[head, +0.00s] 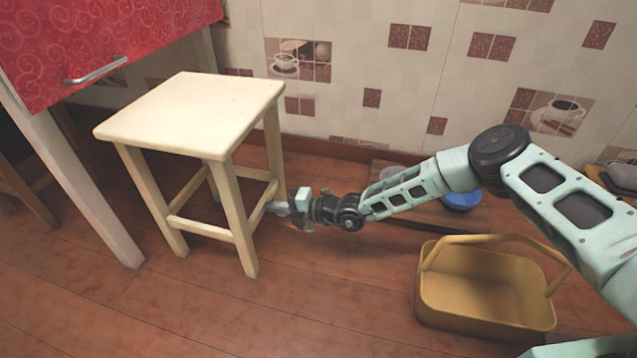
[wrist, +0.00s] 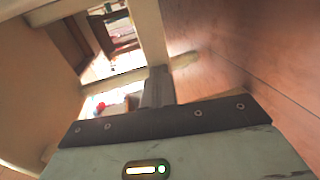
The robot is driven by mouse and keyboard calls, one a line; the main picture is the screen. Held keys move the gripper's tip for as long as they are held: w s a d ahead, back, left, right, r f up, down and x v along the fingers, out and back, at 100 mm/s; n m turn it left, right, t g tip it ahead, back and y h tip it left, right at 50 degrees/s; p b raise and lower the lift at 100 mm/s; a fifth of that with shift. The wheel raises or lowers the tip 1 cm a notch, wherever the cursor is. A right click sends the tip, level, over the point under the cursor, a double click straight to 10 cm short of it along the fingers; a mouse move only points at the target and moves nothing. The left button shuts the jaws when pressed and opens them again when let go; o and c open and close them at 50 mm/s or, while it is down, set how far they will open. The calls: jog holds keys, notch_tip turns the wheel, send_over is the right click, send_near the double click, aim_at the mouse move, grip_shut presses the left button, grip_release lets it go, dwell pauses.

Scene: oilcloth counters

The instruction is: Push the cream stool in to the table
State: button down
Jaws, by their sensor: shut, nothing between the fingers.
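The cream stool (head: 195,105) stands upright on the floor, left of the middle in the head view. The table (head: 105,45), with a red patterned front and a metal handle, is at the upper left. The stool stands to the right of the table's near leg, with floor showing between them. My gripper (head: 277,208) is shut and empty, low at the stool's right side, close to its legs and rail. In the wrist view, the shut fingers (wrist: 158,88) point at the stool's frame (wrist: 150,35). I cannot tell whether they touch it.
A yellow basket (head: 485,290) with a raised handle stands on the floor at the lower right. A blue bowl (head: 462,200) sits behind my arm. Another brown wooden seat (head: 22,190) is at the far left. The tiled wall closes off the back.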

jog(key=shift+r+b+x, duration=0.2)
jog(key=shift+b+x, duration=0.3)
jog(key=shift+x, duration=0.6)
jog(key=shift+r+b+x, duration=0.25)
jog(key=shift+b+x, duration=0.25)
jog(key=shift+x, duration=0.6)
jog(key=shift+r+b+x, duration=0.55)
jog(key=shift+b+x, duration=1.65)
jog(key=shift+x, duration=0.65)
jog(key=p, duration=1)
send_near(260, 205)
jog(key=shift+w+a+f, duration=0.5)
jog(key=shift+a+f, duration=0.2)
jog(key=shift+a, duration=0.15)
jog(key=shift+w+a+f, duration=0.55)
jog(key=shift+a+f, duration=0.2)
jog(key=shift+a, duration=0.1)
